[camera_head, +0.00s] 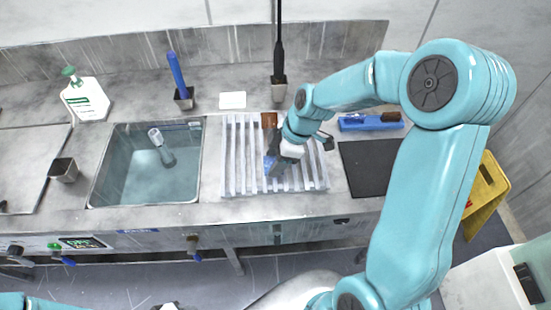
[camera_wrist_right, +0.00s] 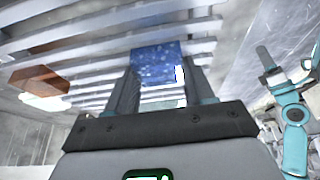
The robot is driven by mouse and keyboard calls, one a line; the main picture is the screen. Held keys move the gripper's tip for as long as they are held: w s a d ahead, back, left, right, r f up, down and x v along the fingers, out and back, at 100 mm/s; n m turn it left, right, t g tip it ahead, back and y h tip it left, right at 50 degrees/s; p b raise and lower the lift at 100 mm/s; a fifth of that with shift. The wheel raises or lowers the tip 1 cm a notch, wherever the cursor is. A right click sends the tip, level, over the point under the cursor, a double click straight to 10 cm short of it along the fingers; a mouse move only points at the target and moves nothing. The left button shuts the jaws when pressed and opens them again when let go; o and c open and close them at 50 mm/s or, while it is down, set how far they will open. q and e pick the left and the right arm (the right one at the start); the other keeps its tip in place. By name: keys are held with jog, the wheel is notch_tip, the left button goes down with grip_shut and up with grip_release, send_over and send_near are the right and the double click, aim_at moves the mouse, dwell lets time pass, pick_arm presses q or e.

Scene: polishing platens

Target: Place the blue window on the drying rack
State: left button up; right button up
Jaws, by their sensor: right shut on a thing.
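The blue window (camera_head: 270,164) is a small flat blue piece at my right gripper (camera_head: 274,160), over the drying rack's slats. In the right wrist view the blue window (camera_wrist_right: 157,62) sits between the two fingers of my right gripper (camera_wrist_right: 160,88), which is shut on it. The drying rack (camera_head: 227,165) is pale and slatted, right of the sink; its slats (camera_wrist_right: 60,45) lie behind the window in the wrist view. Whether the window touches the slats cannot be told. Only a teal part of my left arm shows at the lower left; its jaws are not clear.
A brown block (camera_head: 269,119) stands at the rack's back edge. The sink (camera_head: 150,185) is to the left. A dark mat (camera_head: 370,170) and a blue brush (camera_head: 370,122) lie to the right.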

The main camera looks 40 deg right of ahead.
jog(key=shift+w+f, duration=0.15)
jog(key=shift+f, duration=0.2)
jog(key=shift+f, duration=0.1)
jog(key=o, duration=1.1)
